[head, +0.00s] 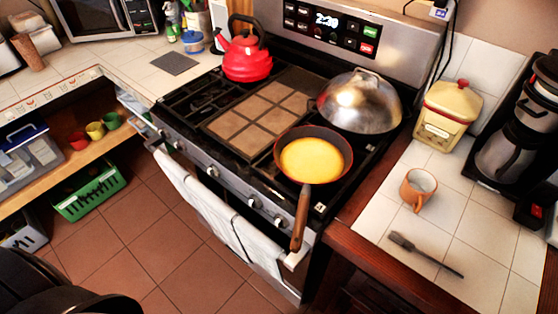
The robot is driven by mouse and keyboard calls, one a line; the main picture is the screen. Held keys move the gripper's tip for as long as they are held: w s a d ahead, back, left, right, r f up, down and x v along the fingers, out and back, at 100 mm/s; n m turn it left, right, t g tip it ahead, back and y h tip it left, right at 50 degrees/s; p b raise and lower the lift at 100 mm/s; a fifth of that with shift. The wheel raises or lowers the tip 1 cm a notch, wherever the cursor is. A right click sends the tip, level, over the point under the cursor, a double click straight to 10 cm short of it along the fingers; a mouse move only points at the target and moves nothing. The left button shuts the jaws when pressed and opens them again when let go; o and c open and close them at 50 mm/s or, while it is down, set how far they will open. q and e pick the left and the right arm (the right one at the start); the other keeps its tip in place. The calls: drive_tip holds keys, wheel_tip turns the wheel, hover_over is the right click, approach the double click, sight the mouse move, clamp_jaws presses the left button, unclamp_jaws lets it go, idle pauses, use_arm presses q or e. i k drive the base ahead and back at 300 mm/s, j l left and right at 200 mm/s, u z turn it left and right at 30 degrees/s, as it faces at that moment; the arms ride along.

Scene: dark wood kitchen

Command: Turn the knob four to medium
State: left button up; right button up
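Knobs show toward the left of the row (180,146), near the middle (212,171), and toward the right (254,202). The rightmost clear knob (279,222) sits just left of a pan handle. No numbers or setting marks are readable, so I cannot tell which is knob four or how any knob is set. Neither of my grippers is in view.
A pan of yellow food (312,160) has its wooden handle (300,218) jutting over the front edge. A domed lid (359,100) and red kettle (247,57) sit on the stove. White towels (213,210) hang at the oven front. Tiled floor (180,255) is clear.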

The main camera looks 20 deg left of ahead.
sight(281, 221)
drive_tip(key=i+j, duration=0.1)
drive_tip(key=j, duration=0.45)
drive_tip(key=i+j+z, duration=0.15)
drive_tip(key=j, duration=1)
drive_tip(key=z, duration=0.8)
drive_tip(key=i+j, duration=0.05)
